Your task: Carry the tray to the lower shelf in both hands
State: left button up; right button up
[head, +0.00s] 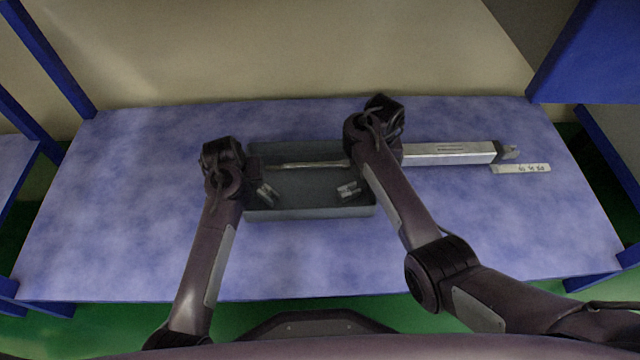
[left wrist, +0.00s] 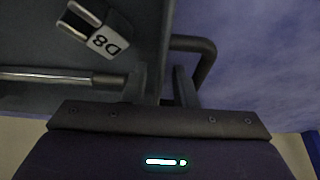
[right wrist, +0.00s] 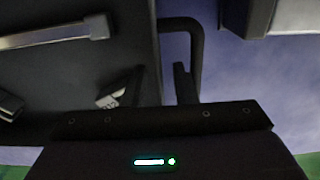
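The dark grey tray (head: 310,213) lies on the blue mottled table top in the head view. It holds a thin metal rod (head: 305,165) and two small metal pieces, one marked D8 (left wrist: 98,25). My left gripper (head: 247,172) is at the tray's left end. In the left wrist view its fingers (left wrist: 162,88) stand apart, one on each side of the tray wall, beside a dark bar handle (left wrist: 205,60). My right gripper (head: 368,145) is at the right end. Its fingers (right wrist: 157,88) also stand apart across the wall by the other handle (right wrist: 190,25). The arms hide parts of both ends.
A long silver actuator (head: 450,153) lies on the table close to the tray's right end. A white label strip (head: 520,168) lies beside it. Blue frames stand at the left (head: 45,60) and upper right (head: 590,50). The table front (head: 310,265) is clear.

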pick_arm(q)
jog(key=v, duration=1.1)
pick_arm(e)
jog(key=shift+r, duration=0.1)
notch_tip(320, 180, up, 9)
jog(key=shift+f, duration=0.1)
pick_arm(q)
jog(key=shift+s+r, duration=0.2)
jog(key=shift+r, duration=0.25)
pick_arm(e)
jog(key=shift+r, duration=1.45)
